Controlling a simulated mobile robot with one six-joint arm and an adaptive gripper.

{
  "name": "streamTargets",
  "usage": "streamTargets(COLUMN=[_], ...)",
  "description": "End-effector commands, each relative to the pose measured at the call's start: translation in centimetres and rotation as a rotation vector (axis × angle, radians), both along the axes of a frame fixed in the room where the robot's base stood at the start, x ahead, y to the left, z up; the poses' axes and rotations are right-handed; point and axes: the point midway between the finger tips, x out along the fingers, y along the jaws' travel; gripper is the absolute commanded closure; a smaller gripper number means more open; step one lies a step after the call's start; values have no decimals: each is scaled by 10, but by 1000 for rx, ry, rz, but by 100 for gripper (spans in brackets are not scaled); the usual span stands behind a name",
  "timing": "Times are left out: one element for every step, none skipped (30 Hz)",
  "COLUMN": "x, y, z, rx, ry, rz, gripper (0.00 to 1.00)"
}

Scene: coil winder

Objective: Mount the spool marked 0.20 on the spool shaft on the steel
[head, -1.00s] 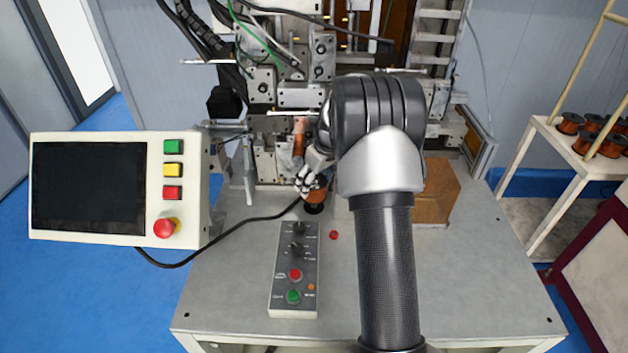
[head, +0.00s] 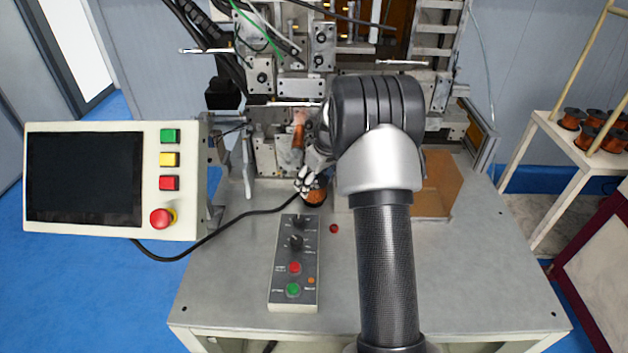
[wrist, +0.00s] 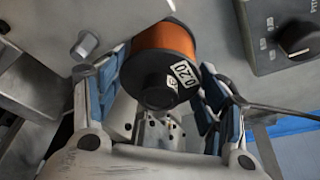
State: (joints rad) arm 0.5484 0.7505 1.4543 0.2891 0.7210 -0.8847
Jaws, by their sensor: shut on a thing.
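The spool marked 0.20 (wrist: 165,65) has orange-copper winding and black flanges. Its white label faces the wrist camera. My gripper (wrist: 160,92) is shut on it, with a blue-padded finger on each side. In the head view, my gripper (head: 306,181) and the held spool (head: 315,197) are over the steel table, in front of the winder and just behind the control box. A short grey peg (wrist: 85,44) stands out of a metal surface left of the spool in the wrist view; I cannot tell whether it is the spool shaft. My arm hides part of the machine.
A control box (head: 293,262) with knobs lies in front of my gripper. A screen panel (head: 110,180) stands left, its black cable crossing the table. A small red part (head: 334,229) and a brown box (head: 437,185) are to the right. Several spools (head: 572,118) sit on a side rack.

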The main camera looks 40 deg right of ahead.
Motion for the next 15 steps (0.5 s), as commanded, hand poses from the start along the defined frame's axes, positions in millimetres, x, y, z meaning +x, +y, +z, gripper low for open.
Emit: streamTargets(x=[1,1,1,1,1,1,1,1,1,1,1,1,1,1,1], y=[0,0,0,0,0,0,-1,-1,-1,-1,-1,-1,-1,-1,-1], z=[-1,-2,-3,-4,-5,-6,-6,-5,-5,-4,-4,-3,-2,-1,0], rx=[-1,-1,-1,-1,-1,-2,-2,-2,-2,-2,-2,-2,-2,-2,-1], ry=[-3,-3,-3,-3,-3,-2,-2,-2,-2,-2,-2,-2,-2,-2,-3], rz=[-1,-1,-1,-1,-1,-1,-1,-1,-1,-1,-1,-1,-1,-1,-1], gripper=[85,85,85,85,85,85,85,85,85,85,85,85,85,85,85])
